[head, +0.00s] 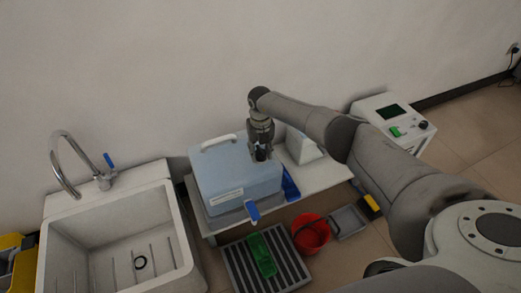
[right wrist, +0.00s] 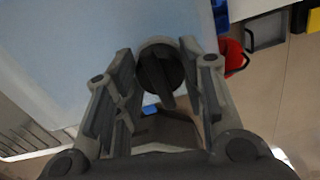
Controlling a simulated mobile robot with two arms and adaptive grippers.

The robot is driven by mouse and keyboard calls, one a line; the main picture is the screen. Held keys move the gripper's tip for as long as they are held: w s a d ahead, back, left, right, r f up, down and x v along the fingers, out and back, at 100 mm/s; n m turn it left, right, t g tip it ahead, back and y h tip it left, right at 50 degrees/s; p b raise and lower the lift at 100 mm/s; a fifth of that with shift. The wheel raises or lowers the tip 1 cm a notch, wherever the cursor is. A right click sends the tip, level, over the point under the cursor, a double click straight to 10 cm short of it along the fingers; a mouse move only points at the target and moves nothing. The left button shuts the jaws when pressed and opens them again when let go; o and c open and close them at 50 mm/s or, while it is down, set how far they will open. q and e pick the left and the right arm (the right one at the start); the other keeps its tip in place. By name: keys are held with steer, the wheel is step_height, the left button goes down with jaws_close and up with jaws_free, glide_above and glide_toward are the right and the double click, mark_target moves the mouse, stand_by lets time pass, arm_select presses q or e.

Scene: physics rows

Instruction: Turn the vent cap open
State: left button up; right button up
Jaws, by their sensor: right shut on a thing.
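A light blue container (head: 235,182) with a white handle stands on the low white table in the head view. The vent cap (right wrist: 160,72) is a dark round knob with a raised ridge on the container's top, seen in the right wrist view. My right gripper (head: 262,156) is above the container's right part, pointing down. In the right wrist view its fingers (right wrist: 158,80) are on either side of the cap, shut on it. In the head view the gripper mostly hides the cap. My left gripper is in neither view.
A blue tap (head: 252,211) sticks out at the container's front. A white sink (head: 70,222) with a faucet stands at left. A red bucket (head: 311,236), grey tray (head: 348,221) and green item (head: 262,254) on a grate are on the floor. A white device (head: 392,118) stands right.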

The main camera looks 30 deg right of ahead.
mark_target(261, 150)
stand_by(0.4)
steer(key=o, duration=1)
step_height(261, 150, up, 12)
steer(key=shift+r, duration=0.1)
